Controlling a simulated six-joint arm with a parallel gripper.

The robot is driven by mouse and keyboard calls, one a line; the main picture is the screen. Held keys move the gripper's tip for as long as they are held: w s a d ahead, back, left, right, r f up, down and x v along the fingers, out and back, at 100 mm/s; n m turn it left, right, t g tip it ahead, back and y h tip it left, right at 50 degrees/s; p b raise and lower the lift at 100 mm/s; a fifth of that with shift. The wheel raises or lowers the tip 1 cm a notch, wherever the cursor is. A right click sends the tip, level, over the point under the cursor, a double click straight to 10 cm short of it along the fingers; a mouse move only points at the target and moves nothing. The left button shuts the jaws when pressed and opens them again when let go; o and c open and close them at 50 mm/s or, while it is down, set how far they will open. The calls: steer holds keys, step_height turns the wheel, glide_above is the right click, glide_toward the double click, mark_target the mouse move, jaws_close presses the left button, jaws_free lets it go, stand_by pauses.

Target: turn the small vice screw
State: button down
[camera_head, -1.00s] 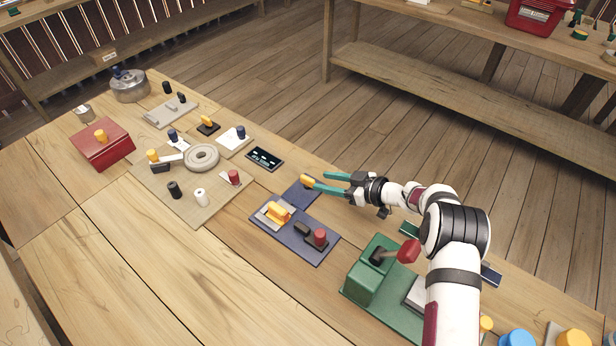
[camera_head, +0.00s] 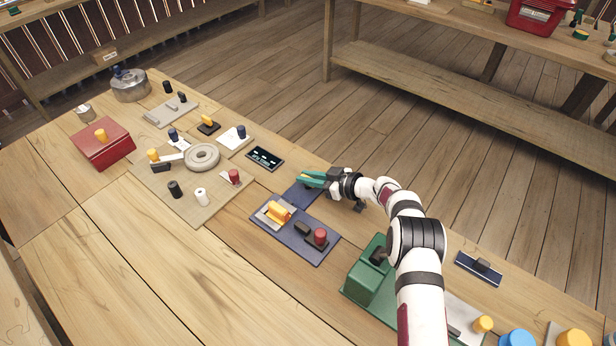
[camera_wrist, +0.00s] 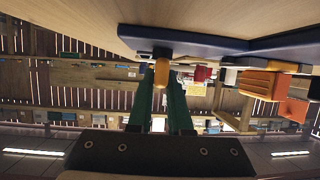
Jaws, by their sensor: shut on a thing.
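A yellow knob (camera_wrist: 161,76) on a dark stem shows in the wrist view, under the edge of a dark blue plate (camera_wrist: 205,43). I take it for the small vice screw, though its shape is partly hidden. My gripper (camera_wrist: 162,82) has its two green fingers on either side of the knob and is shut on it. In the head view my gripper (camera_head: 306,178) is over a small navy plate (camera_head: 303,198), and its fingers hide the knob.
A larger navy plate (camera_head: 291,241) with an orange-yellow block (camera_head: 277,212) and a red knob (camera_head: 320,236) lies just in front. A green machine (camera_head: 369,283) stands near my arm. A dark display (camera_head: 265,158) lies to the left. The front left table is clear.

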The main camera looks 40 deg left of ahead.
steer(key=shift+a+r+n+g, duration=0.1)
steer(key=shift+a+n+g, duration=0.05)
steer(key=shift+n+g, duration=0.65)
steer(key=shift+g, duration=0.1)
steer(key=c, duration=0.8)
jaws_free()
steer(key=shift+c, duration=0.2)
steer(key=shift+d, duration=0.25)
steer(key=v, duration=1.5)
steer(key=shift+d+r, duration=0.15)
steer(key=shift+d, duration=0.05)
